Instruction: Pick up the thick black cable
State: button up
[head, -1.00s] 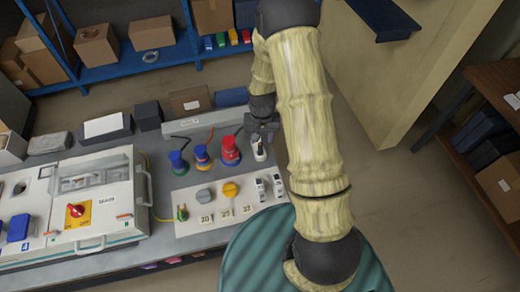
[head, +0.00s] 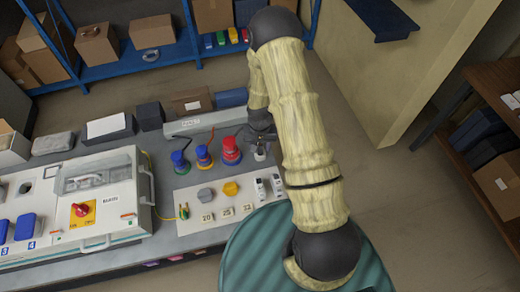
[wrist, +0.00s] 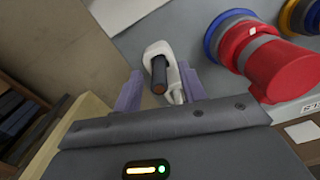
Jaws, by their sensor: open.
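The thick black cable (wrist: 159,74) shows in the wrist view as a short dark cylinder with a brownish cut end, standing in a white clip-like holder (wrist: 151,52). My gripper (wrist: 160,86) is open, with one purple finger on each side of the cable and holder. I see no clear contact between fingers and cable. In the head view my gripper (head: 262,140) is above the white holder (head: 261,155) at the back right of the socket board, and hides the cable there.
A red socket plug (head: 231,151) stands close left of the gripper, with an orange-and-blue one (head: 203,157) and a green-and-blue one (head: 180,163) further left. White switches (head: 277,182) sit in front. A white machine box (head: 110,200) fills the left of the bench.

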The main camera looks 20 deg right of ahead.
dwell(0.3)
grip_shut()
notch_tip(320, 180, up, 10)
jog(key=b, duration=0.2)
jog(key=shift+b, duration=0.35)
dwell(0.8)
